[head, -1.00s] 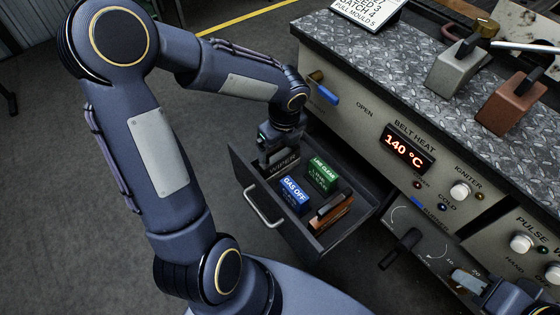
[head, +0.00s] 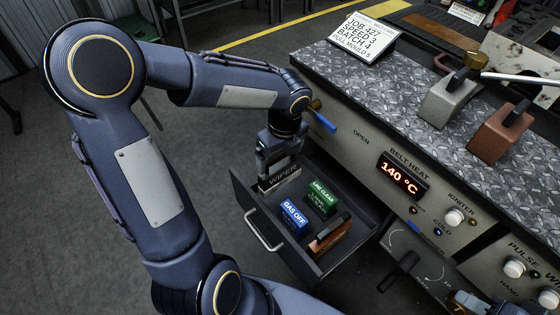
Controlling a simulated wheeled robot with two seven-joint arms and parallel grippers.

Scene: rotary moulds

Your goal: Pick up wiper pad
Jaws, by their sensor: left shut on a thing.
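The wiper pad (head: 284,178) is a dark block with a "WIPER" label, in the far left part of the open drawer (head: 277,252). My left gripper (head: 279,166) comes down over it from above and is shut on it. The pad looks slightly raised in the drawer; its underside is hard to see.
The drawer also holds a blue "GAS OFF" block (head: 294,214), a green "LINE CLEAR" block (head: 321,196) and a brown block with a dark handle (head: 330,233). The machine front (head: 350,140) with its knobs rises to the right. Floor is clear at left.

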